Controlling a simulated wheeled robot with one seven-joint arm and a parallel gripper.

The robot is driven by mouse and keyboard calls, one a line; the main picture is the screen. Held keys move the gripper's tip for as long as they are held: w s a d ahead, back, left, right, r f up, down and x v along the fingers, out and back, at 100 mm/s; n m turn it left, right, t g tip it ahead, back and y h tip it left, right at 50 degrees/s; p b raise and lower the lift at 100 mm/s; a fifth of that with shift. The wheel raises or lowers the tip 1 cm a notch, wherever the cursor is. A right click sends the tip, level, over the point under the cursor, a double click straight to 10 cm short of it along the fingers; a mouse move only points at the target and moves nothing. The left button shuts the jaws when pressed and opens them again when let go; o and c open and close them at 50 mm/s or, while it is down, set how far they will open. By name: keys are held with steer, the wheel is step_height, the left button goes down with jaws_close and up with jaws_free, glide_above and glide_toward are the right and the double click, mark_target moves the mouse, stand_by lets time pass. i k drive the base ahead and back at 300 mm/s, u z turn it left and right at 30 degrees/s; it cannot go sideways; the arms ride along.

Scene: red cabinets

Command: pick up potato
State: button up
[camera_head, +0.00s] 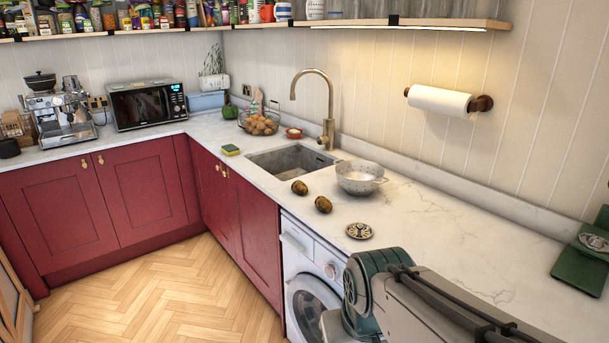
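Two brown potatoes lie apart on the white marble counter, in front of the sink. One potato (299,187) is nearer the sink edge. The other potato (323,204) is a little nearer to me, left of a speckled colander (359,178). A part of my arm comes in from the bottom right, over the counter front and the washing machine. My gripper does not show in this view, so its opening and what it holds cannot be seen.
A round patterned disc (359,231) lies near the counter's front edge. The sink (290,161) with a tall brass tap (328,115) is behind the potatoes. A wire basket of round items (259,122) stands further back. The counter (450,225) right of the colander is clear.

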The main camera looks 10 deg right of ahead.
mark_target(298, 187)
steer(key=z, duration=0.05)
steer(key=i, duration=0.35)
steer(key=u, duration=1)
steer(key=i, duration=2.2)
steer(key=z, duration=3.5)
